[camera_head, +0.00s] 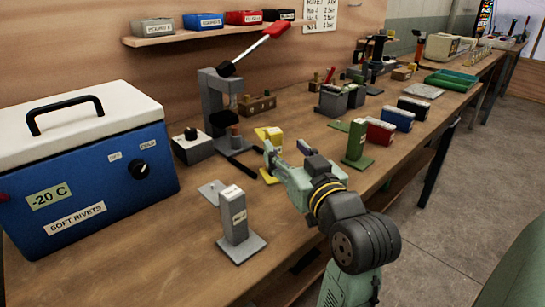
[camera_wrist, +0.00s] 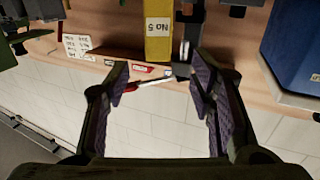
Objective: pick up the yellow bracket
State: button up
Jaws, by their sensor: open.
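The yellow bracket (camera_head: 263,133) stands upright on the bench near the middle of the head view, partly hidden behind my gripper. Its yellow base foot (camera_head: 268,178) shows below. In the wrist view the yellow bracket (camera_wrist: 158,40) is at the top centre, with an upside-down "No 5" label. My gripper (camera_head: 286,149) is open with nothing between its fingers. In the wrist view the bracket lines up with the gap between the fingertips (camera_wrist: 160,80) and appears just past them; I cannot tell the exact distance.
A grey bracket (camera_head: 235,212) stands in front, left of my arm. A green bracket (camera_head: 356,142) stands close to the right. A lever press (camera_head: 217,98) and a small grey box (camera_head: 193,146) are behind left. A blue cooler (camera_head: 90,165) fills the left. Bare bench lies in front.

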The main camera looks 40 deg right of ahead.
aim_at(277, 135)
jog(key=x, duration=0.2)
jog(key=p+x, duration=0.1)
jog(key=x, duration=0.1)
jog(key=p+x, duration=0.1)
jog(key=x, duration=0.2)
jog(key=shift+d+r, duration=0.15)
jog(key=shift+r, duration=0.1)
jog(key=shift+w+d+f, duration=0.1)
jog(key=shift+w, duration=0.2)
grip_shut()
dwell(0.6)
